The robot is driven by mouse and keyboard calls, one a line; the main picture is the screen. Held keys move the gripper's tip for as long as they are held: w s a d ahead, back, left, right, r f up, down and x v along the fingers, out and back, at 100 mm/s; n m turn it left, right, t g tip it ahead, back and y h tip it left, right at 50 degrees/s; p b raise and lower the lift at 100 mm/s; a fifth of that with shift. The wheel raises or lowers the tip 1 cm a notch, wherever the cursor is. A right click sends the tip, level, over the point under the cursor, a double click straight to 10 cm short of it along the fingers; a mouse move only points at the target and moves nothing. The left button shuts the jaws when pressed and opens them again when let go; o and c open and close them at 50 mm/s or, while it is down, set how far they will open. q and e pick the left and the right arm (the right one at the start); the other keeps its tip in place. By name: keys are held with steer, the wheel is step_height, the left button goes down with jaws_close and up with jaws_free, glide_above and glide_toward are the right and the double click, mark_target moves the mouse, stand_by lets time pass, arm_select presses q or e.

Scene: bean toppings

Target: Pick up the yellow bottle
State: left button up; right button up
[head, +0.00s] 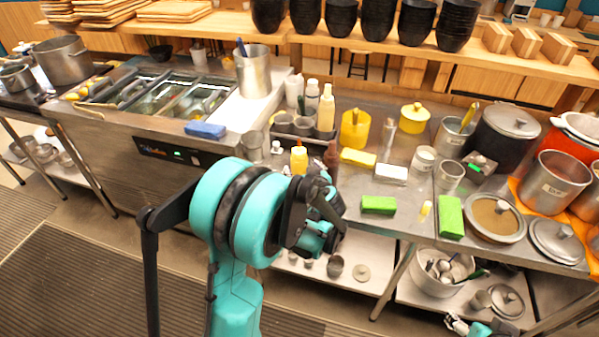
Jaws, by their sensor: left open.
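The yellow bottle (299,159) stands upright at the front edge of the steel counter, partly hidden below by my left arm. A brown bottle (331,158) stands just to its right. A taller pale yellow bottle (326,108) stands farther back. My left gripper (326,206) is in front of the counter edge, below and to the right of the yellow bottle in the picture. It is open and apart from the bottle; its fingers are partly hidden by my wrist. A small part of what looks like my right gripper (457,323) shows at the bottom right, too little to tell its state.
A tray of metal cups (284,123) stands behind the bottles. A fryer-like unit (160,151) is at left. Pots crowd the right end.

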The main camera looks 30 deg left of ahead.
mark_target(299, 164)
arm_select(q)
steer(key=b+x, duration=0.1)
steer(key=x, duration=0.4)
steer(key=shift+f, duration=0.1)
steer(key=c, duration=0.9)
steer(key=shift+r, duration=0.2)
step_height(299, 164, up, 10)
steer(key=p, duration=0.4)
steer(key=shift+o, duration=0.6)
